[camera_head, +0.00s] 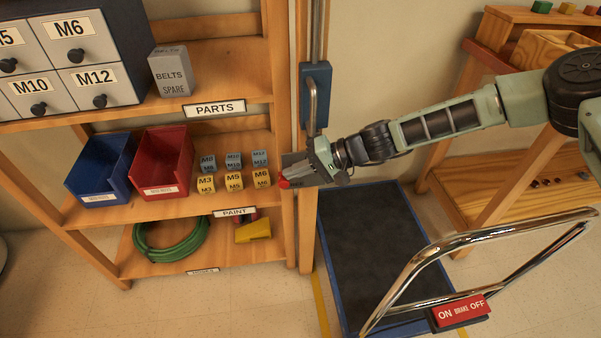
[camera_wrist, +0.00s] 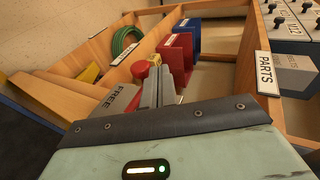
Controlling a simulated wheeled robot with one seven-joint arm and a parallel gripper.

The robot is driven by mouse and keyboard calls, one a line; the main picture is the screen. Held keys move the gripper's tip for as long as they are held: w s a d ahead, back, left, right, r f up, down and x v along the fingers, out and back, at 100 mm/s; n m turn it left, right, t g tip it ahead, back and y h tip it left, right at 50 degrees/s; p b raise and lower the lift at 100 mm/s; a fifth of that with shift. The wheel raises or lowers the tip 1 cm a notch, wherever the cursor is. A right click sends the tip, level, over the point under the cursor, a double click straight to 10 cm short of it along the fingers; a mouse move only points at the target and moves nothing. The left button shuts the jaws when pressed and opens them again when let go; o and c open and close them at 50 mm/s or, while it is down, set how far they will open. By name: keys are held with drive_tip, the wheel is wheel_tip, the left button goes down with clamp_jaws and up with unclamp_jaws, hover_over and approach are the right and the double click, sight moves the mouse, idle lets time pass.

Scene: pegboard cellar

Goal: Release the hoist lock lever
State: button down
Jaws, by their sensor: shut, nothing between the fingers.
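My gripper (camera_head: 292,176) is shut and empty at the wooden post of the shelf, right of the small blocks. A red knob (camera_head: 284,183), likely the end of the lock lever, shows just by its fingertips. In the wrist view the round red knob (camera_wrist: 140,70) is just left of and beyond the shut fingers (camera_wrist: 163,82). I cannot tell whether they touch. A plate marked FREE (camera_wrist: 122,100) lies left of the fingers. The lever's shaft is mostly hidden by my gripper. A blue hoist carriage (camera_head: 316,99) with a metal handle sits on the upright rail above.
The wooden shelf holds a blue bin (camera_head: 101,166), a red bin (camera_head: 163,162), small labelled blocks (camera_head: 233,181) and a green hose (camera_head: 170,240). Below my arm lies a dark platform (camera_head: 370,255). A chrome handrail (camera_head: 440,250) with a red brake sign (camera_head: 461,311) stands at right front.

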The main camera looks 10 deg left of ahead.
drive_tip(key=shift+a+f+b, duration=0.3)
drive_tip(key=shift+f+b, duration=0.1)
drive_tip(key=shift+f, duration=0.05)
drive_tip(key=shift+s+a+f, duration=0.1)
drive_tip(key=shift+a, duration=0.05)
idle(0.3)
drive_tip(key=v, duration=1.7)
drive_tip(key=shift+r, duration=0.25)
drive_tip(key=s+a+n+g+h, duration=0.2)
drive_tip(key=s+h, duration=0.1)
drive_tip(key=s, duration=0.5)
drive_tip(key=s+d+r+n+t+h, duration=0.1)
drive_tip(key=s+d+r+h, duration=0.2)
drive_tip(key=s, duration=0.4)
drive_tip(key=s+d+r+n+t+h, duration=0.1)
drive_tip(key=s+d+r+h, duration=0.25)
drive_tip(key=s, duration=0.35)
drive_tip(key=s+d+r+n+t+h, duration=0.1)
drive_tip(key=s+d+r+n+h, duration=0.2)
drive_tip(key=s, duration=0.4)
wheel_tip(320, 180, up, 13)
drive_tip(key=m+p, duration=0.1)
drive_tip(key=p, duration=1.1)
drive_tip(key=shift+s+d+m+t, duration=0.2)
drive_tip(key=shift+s+m+t, duration=0.1)
drive_tip(key=shift+s, duration=0.05)
